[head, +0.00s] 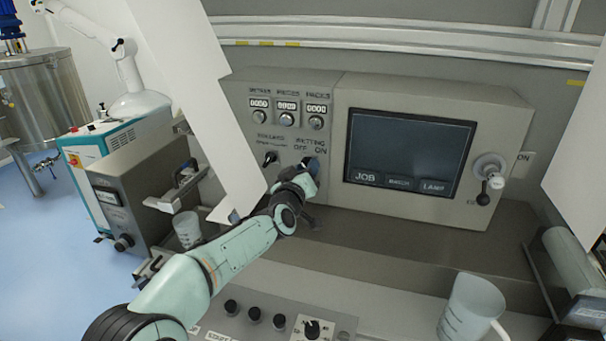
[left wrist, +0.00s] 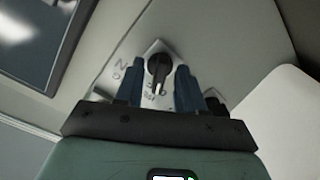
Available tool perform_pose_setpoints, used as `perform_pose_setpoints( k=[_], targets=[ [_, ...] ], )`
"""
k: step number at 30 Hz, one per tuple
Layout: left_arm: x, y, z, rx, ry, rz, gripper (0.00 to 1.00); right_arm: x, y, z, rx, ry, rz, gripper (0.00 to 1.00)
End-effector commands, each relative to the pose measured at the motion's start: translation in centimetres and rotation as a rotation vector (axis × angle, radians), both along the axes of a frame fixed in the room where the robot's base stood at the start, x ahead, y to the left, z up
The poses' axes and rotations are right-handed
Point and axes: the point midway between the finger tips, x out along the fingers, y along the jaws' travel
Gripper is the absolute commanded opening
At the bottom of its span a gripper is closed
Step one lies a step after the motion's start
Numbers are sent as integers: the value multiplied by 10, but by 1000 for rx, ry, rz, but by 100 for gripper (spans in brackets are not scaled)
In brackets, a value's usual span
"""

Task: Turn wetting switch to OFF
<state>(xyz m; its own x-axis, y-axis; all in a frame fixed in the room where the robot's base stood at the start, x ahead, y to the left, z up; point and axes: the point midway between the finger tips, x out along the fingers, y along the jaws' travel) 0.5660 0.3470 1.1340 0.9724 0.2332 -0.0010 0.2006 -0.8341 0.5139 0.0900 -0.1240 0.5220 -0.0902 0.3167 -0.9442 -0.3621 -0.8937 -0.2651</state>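The wetting switch is a small dark knob on the grey control panel. In the left wrist view the knob (left wrist: 158,68) sits on a pale plate with lettering, and its narrow bar points down in that picture. Which label it is set to is not clear. In the head view the WETTING OFF/ON label (head: 310,147) shows, but my gripper largely hides the knob. My left gripper (head: 312,168) is at the panel. In the left wrist view its two blue fingers (left wrist: 159,80) stand apart on either side of the knob, with gaps visible.
A dark knob (head: 269,158) sits just left of the wetting switch. A touchscreen (head: 409,150) is to the right, with a lever switch (head: 487,185) beyond it. White panels (head: 215,110) flank the workspace. A clear jug (head: 470,308) stands front right. Below lies a button console (head: 255,315).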

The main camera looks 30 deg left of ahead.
Motion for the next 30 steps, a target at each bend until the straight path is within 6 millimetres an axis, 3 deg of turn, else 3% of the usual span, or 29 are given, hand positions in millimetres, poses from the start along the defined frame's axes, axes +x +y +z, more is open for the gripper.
perform_pose_setpoints(
  k=[5,21,30],
  targets=[
    [-14,-3,1,1,-2,0,38,0,0,-2,-1,-2,-1,43],
    [-116,-28,1,-2,-1,-1,38,2,0,-4,-1,-8,-2,43],
    [-130,-31,0,0,1,-1,38,2,0,-4,-1,-7,-1,43]
  ],
)
